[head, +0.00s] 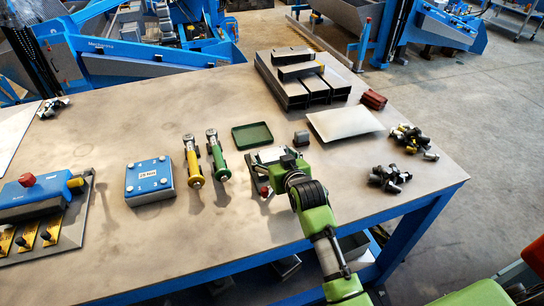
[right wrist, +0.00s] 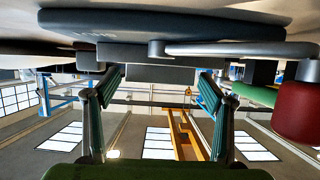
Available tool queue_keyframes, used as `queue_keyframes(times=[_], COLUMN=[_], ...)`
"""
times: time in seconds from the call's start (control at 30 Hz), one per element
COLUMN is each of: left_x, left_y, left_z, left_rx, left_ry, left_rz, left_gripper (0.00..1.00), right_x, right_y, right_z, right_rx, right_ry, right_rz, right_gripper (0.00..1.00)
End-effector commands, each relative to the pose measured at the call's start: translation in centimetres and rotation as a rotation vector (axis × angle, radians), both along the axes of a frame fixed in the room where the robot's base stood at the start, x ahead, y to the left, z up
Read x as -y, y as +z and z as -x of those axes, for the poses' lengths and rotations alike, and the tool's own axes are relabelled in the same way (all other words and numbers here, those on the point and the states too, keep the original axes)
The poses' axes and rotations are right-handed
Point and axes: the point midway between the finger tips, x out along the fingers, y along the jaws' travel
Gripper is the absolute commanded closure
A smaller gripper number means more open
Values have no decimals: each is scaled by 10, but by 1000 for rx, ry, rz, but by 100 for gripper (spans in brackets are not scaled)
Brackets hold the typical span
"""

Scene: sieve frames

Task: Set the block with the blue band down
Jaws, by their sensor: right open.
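No block with a clearly visible blue band can be picked out. A larger blue-topped block (head: 149,180) with white markings lies to the left. My right gripper is low over the table at a grey clamp-like fixture with a red knob (head: 264,191). In the right wrist view its two fingers (right wrist: 153,100) stand apart with a clear gap. Grey parts (right wrist: 150,73) lie across the view beyond the fingertips; I cannot tell whether they touch. My left gripper is out of view.
A green tray (head: 252,136), yellow (head: 193,163) and green (head: 217,158) handled tools and a pale sheet (head: 345,122) lie nearby. Dark metal tubes (head: 300,85) are stacked at the back. Loose bolts (head: 390,178) lie at right.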

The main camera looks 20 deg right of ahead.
Motion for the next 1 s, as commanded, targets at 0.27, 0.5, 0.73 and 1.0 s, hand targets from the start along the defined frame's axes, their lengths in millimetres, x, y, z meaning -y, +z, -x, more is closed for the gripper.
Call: queue_keyframes(times=[0.27, 0.5, 0.73, 1.0], left_x=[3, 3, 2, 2], left_y=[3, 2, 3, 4], left_z=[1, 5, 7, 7], left_rx=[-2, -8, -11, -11], left_ry=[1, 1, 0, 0], left_rz=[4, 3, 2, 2], left_gripper=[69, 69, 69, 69], right_x=[0, 0, 0, 0], right_y=[-7, -8, -5, -3], right_z=[-18, -18, -18, -19], right_rx=[1, 1, 6, 5], right_ry=[0, 0, 0, 0], right_rz=[0, 0, 0, 0], right_gripper=[25, 38, 81, 86])
